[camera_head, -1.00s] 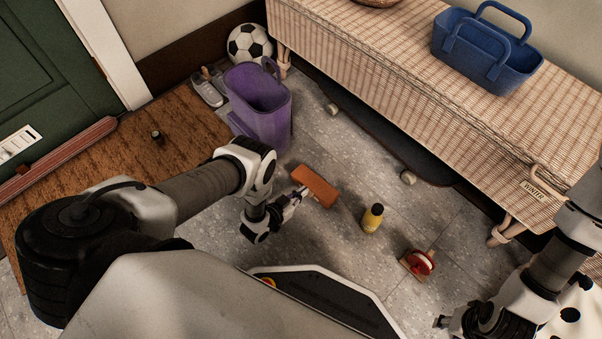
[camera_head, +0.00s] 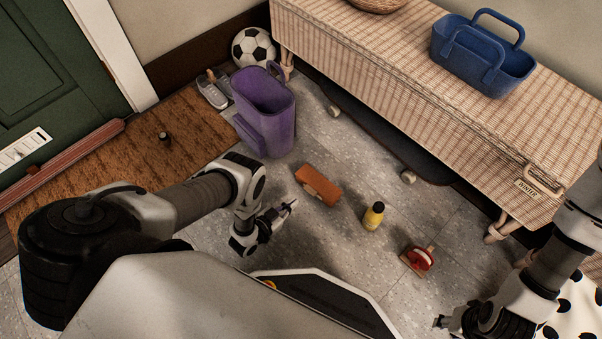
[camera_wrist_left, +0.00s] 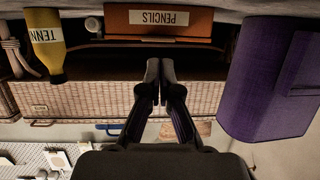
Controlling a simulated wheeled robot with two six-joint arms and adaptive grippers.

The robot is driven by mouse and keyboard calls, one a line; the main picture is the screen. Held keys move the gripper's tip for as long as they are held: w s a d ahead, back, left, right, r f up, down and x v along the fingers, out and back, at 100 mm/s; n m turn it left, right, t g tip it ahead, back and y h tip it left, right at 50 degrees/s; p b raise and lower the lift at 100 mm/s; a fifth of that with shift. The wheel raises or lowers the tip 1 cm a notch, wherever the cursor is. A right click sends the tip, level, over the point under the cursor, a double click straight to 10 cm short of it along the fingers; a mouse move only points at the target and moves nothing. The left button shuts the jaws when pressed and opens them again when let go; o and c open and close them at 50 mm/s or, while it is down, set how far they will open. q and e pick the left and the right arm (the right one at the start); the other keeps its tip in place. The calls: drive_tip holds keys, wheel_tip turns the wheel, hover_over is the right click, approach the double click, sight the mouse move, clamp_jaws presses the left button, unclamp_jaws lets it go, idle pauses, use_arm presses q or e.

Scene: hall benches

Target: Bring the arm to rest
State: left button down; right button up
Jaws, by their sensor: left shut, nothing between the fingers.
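My left gripper (camera_head: 288,207) is shut and empty, held above the grey floor just left of an orange-brown box (camera_head: 318,185). My right gripper (camera_head: 440,322) is low at the bottom right of the head view. It is small and partly cut off, so I cannot tell its jaws.
A purple bag (camera_head: 265,120) stands behind the box. A yellow bottle (camera_head: 373,216) and a red item (camera_head: 420,259) stand on the floor to the right. A wicker bench (camera_head: 420,95) carries a blue basket (camera_head: 484,58).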

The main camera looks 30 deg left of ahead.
use_arm(q)
drive_tip(key=shift+s+a+f, duration=0.15)
drive_tip(key=shift+s+f, duration=0.05)
drive_tip(key=shift+s, duration=0.35)
drive_tip(key=shift+w, duration=0.1)
